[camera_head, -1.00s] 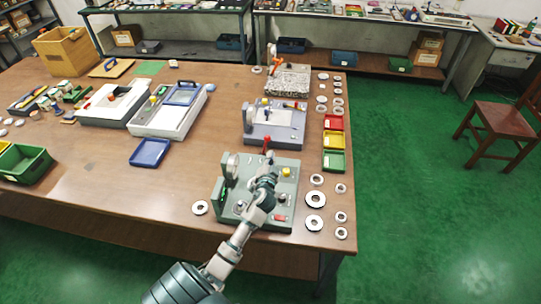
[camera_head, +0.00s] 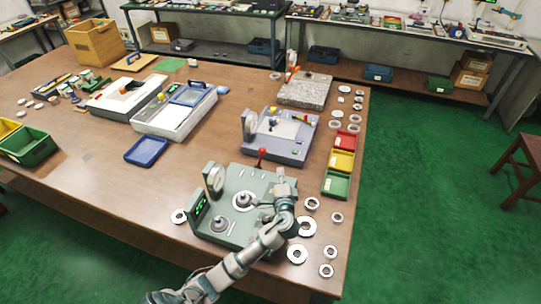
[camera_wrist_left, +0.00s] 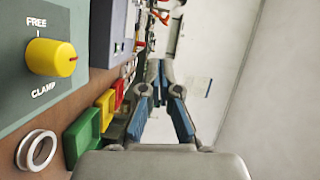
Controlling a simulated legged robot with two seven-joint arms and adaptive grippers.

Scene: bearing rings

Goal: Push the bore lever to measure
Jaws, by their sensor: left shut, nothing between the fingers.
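The grey-green bore gauge (camera_head: 228,228) stands at the table's near right edge, with a round dial and a green-lit display on its left side. A lever with a red knob (camera_head: 261,155) stands upright at its back edge. A ring (camera_head: 243,207) appears to sit around the post in its middle. My left gripper (camera_head: 281,178) is shut and empty over the gauge's right side, right of and nearer than the red-knobbed lever. In the left wrist view my closed fingers (camera_wrist_left: 159,72) point away from the yellow FREE/CLAMP knob (camera_wrist_left: 52,57). The right gripper is out of view.
Several loose rings (camera_head: 306,227) lie right of the gauge, and one (camera_head: 179,216) lies left. A second grey gauge (camera_head: 285,152) stands behind. Red, yellow and green bins (camera_head: 336,186) line the right edge. A blue tray (camera_head: 147,151) lies left with bare table around it.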

